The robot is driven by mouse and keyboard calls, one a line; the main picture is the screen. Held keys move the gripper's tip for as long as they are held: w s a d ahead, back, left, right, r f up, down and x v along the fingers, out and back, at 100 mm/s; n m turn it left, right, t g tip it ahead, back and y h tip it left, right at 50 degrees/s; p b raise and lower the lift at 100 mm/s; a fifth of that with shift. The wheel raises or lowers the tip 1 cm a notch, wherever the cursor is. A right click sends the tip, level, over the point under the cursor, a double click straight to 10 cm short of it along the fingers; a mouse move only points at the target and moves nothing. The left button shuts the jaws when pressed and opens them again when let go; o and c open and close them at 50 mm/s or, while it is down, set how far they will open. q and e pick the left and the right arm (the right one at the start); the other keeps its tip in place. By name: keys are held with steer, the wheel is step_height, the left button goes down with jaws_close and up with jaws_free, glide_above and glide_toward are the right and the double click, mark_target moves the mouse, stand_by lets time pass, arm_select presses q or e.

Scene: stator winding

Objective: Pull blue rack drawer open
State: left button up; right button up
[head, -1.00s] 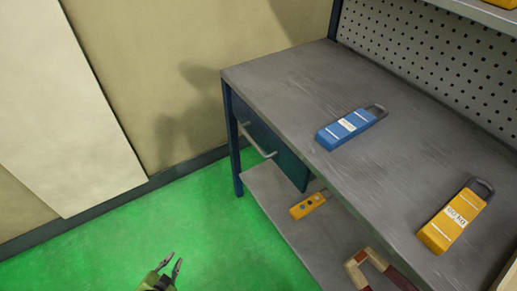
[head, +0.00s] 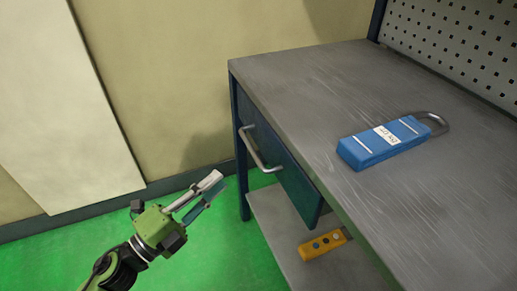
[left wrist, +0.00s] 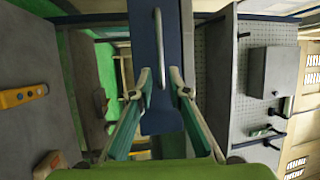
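The blue drawer (head: 283,170) sits under the grey top of the workbench, and its front looks flush with the frame. Its metal bar handle (head: 258,150) stands out from the front. My left gripper (head: 215,186) is open and empty, to the left of the handle and apart from it, pointing toward the drawer. In the left wrist view, the blue drawer front (left wrist: 168,115) lies ahead between the spread fingers of my left gripper (left wrist: 159,77). The handle (left wrist: 158,45) runs upright in that picture, between and just above the fingertips. My right gripper is not in view.
A blue padlock-shaped object (head: 385,145) lies on the bench top (head: 300,85). A yellow control box (head: 322,244) lies on the lower shelf (head: 285,235). A blue bench leg (head: 241,165) stands beside the drawer. Green floor (head: 215,250) left of the bench is clear.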

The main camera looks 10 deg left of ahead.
mark_target(253, 148)
arm_select(q)
steer(key=shift+p+x, duration=1.05)
steer(key=shift+x, duration=5.35)
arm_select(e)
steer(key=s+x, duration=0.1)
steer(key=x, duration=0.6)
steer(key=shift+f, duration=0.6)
arm_select(q)
steer(key=shift+c, duration=0.4)
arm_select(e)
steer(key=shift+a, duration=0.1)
arm_select(q)
jaws_close()
